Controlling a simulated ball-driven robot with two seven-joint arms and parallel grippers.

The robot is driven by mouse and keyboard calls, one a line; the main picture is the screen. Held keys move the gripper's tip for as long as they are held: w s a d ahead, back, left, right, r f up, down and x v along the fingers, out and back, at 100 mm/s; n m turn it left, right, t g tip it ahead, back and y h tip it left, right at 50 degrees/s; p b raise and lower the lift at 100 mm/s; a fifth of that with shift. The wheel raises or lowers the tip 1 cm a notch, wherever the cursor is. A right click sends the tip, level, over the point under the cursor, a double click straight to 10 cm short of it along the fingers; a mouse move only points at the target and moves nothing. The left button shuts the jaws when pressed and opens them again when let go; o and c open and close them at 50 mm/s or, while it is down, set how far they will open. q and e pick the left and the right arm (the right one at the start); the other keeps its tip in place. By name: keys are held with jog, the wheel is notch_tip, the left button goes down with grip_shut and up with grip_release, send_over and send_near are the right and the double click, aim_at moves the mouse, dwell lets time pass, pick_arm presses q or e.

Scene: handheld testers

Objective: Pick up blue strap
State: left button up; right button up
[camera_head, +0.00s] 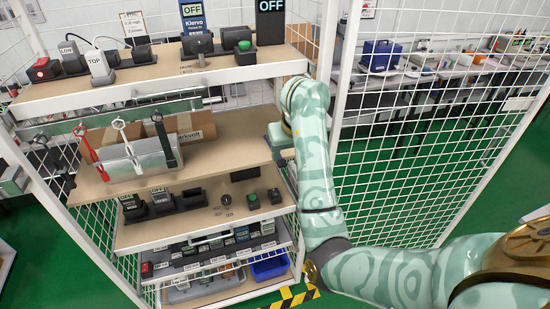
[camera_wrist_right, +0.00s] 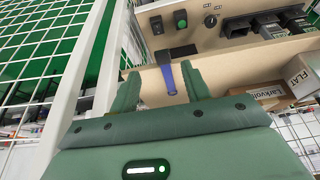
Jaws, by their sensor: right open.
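The blue strap (camera_wrist_right: 169,79) shows in the wrist view as a short blue piece beside a black part, against the tan shelf. My right gripper (camera_wrist_right: 161,72) is open, with its two green fingers on either side of the blue strap in the picture. I cannot tell how deep the strap lies between them. In the head view my right gripper (camera_head: 279,135) is at the right end of the middle shelf (camera_head: 235,143), and I cannot make out the blue strap there. My left gripper is not in view.
Red (camera_head: 90,150), white (camera_head: 127,146) and black (camera_head: 163,143) straps hang at a grey metal holder (camera_head: 150,160) on the middle shelf. A cardboard box (camera_head: 196,126) lies behind them. White mesh panels (camera_head: 410,140) stand right of the rack. The upper shelf (camera_head: 180,70) overhangs.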

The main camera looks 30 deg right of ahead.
aim_at(281, 161)
jog(key=b+x, duration=0.1)
jog(key=x, duration=0.1)
jog(key=b+x, duration=0.1)
jog(key=x, duration=0.2)
jog(key=shift+w+a+r, duration=0.1)
jog(key=shift+w+r, duration=0.1)
jog(key=shift+w, duration=0.15)
jog(key=shift+s+r, duration=0.1)
jog(key=shift+r, duration=0.05)
grip_shut()
jog(key=shift+r, duration=0.1)
